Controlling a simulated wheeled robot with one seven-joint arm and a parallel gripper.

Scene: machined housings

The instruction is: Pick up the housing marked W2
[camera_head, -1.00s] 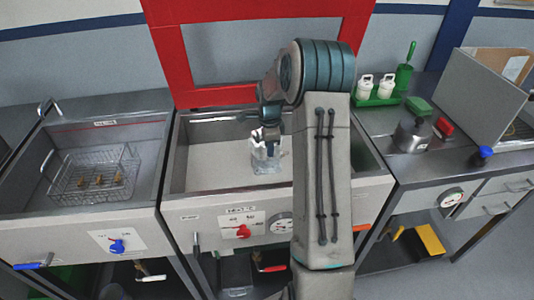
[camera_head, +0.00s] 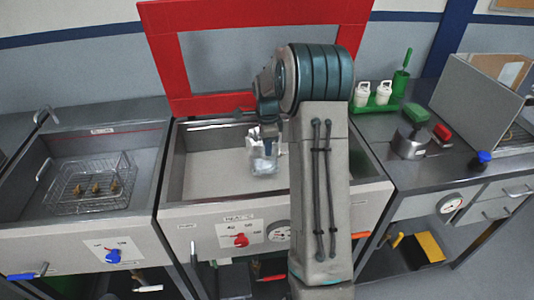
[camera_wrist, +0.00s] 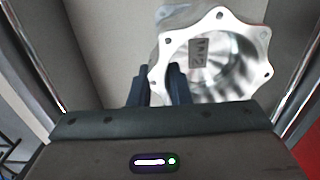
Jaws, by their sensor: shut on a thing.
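The machined housing (camera_head: 263,160) is a pale, shiny metal part in the middle basin. In the wrist view it shows a lobed flange with bolt holes around a wide round bore (camera_wrist: 222,14). A small grey tag on it has dark characters that are hard to read from this angle. My gripper (camera_head: 266,137) reaches down to it from above. In the wrist view its dark fingers (camera_wrist: 158,88) are shut on the near left wall of the housing, one outside and one at the bore. I cannot tell whether the housing touches the basin floor.
The middle basin (camera_head: 205,160) has raised metal walls and a red frame (camera_head: 160,60) behind it. The left basin holds a wire basket (camera_head: 90,185) with several brass-coloured parts. The right counter holds white bottles, a green brush (camera_head: 401,82), a metal pot (camera_head: 408,145) and a grey panel (camera_head: 475,98).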

